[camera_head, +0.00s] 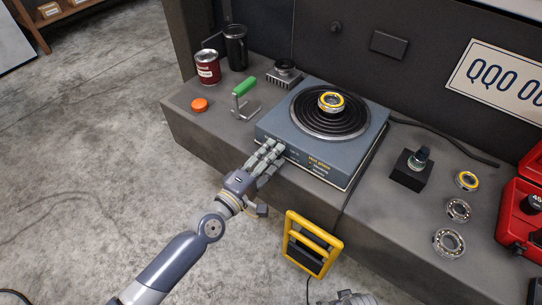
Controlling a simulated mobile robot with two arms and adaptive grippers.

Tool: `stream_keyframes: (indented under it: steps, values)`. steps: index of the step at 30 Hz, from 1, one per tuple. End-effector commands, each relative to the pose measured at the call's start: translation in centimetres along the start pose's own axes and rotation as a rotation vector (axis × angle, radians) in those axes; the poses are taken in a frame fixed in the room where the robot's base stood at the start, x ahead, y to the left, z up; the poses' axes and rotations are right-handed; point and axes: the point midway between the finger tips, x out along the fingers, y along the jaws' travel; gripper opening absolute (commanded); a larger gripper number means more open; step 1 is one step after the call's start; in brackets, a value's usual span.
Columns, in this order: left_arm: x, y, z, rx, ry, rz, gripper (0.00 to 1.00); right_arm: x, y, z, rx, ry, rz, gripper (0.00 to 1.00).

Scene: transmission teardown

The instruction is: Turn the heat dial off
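A blue-grey hot plate (287,133) with a black coil top stands on the dark bench. A yellow-rimmed bearing (331,101) sits on the coil. My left gripper (271,151) reaches in from the lower left, its fingertips at the left part of the hot plate's front face. No heat dial shows clearly; the fingers cover that part of the front. I cannot tell whether they touch or grip anything. Only a bit of my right gripper (354,298) shows at the bottom edge, and its fingers cannot be judged.
A green-handled tool (244,87), an orange cap (199,105), a red can (207,67) and a black mug (235,47) stand left of the plate. A black block (405,171), several bearings and a red case (522,213) are right. A yellow-framed item (313,240) is at the bench front.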

Motion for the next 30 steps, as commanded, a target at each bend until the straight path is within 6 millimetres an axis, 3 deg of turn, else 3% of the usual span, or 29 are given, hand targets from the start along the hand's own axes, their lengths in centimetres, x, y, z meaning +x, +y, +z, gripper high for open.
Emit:
stream_keyframes:
  steps: [11, 24, 30]
  values:
    - [-0.3, -0.4, 0.0, 0.001, -0.002, -0.009, 0.45, 0.0, -0.1, 0.2, -0.002, -0.002, -0.002, 0.79]
    - [-6.2, -0.1, 0.0, 0.003, -0.001, -0.003, 0.45, 0.0, -0.1, 0.0, -0.001, 0.001, -0.001, 0.79]
    - [-7.8, 0.1, 0.0, 0.002, -0.001, 0.001, 0.45, 0.0, -0.1, -0.1, -0.001, 0.001, -0.001, 0.79]
